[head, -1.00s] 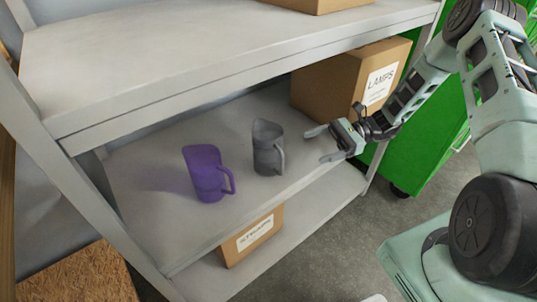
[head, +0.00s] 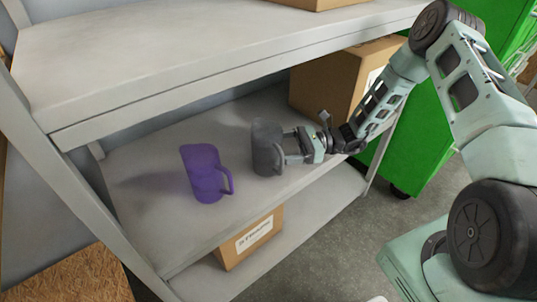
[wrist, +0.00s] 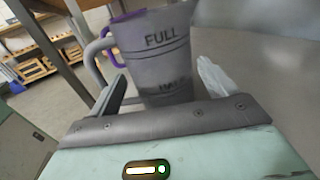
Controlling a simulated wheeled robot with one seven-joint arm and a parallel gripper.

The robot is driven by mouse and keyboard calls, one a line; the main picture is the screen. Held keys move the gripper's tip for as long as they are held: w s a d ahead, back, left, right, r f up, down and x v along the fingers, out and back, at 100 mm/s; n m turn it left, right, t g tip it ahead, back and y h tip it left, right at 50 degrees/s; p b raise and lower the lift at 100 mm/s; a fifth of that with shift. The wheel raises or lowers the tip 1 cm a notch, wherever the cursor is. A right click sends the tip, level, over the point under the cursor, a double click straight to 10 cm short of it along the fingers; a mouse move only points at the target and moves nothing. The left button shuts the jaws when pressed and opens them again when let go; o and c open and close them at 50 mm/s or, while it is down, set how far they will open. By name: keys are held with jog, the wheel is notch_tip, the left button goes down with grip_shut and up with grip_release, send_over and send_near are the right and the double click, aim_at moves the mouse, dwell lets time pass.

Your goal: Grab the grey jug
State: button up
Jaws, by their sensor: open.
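The grey jug (head: 266,148) stands upright on the middle shelf, to the right of a purple jug (head: 204,174). In the wrist view the grey jug (wrist: 162,55) shows dark "FULL" lettering and its handle at the left. My gripper (head: 296,146) is at the grey jug's right side, by its handle. In the wrist view the fingers of my gripper (wrist: 160,85) are spread, with the lower part of the jug between or just beyond them. I cannot tell whether they touch it. The purple jug's rim and handle (wrist: 110,35) show behind the grey jug.
The shelf board (head: 140,215) carries both jugs, with an upper shelf (head: 200,75) above. A cardboard box (head: 335,85) stands behind my gripper. Another box (head: 250,238) sits on the shelf below. A green cabinet (head: 420,130) stands at the right.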

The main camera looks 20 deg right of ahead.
aim_at(253, 150)
jog(key=a, duration=0.2)
jog(key=w+a+b, duration=0.1)
jog(key=a, duration=0.2)
jog(key=shift+a+r, duration=0.1)
jog(key=c, duration=0.7)
jog(key=shift+c, duration=0.2)
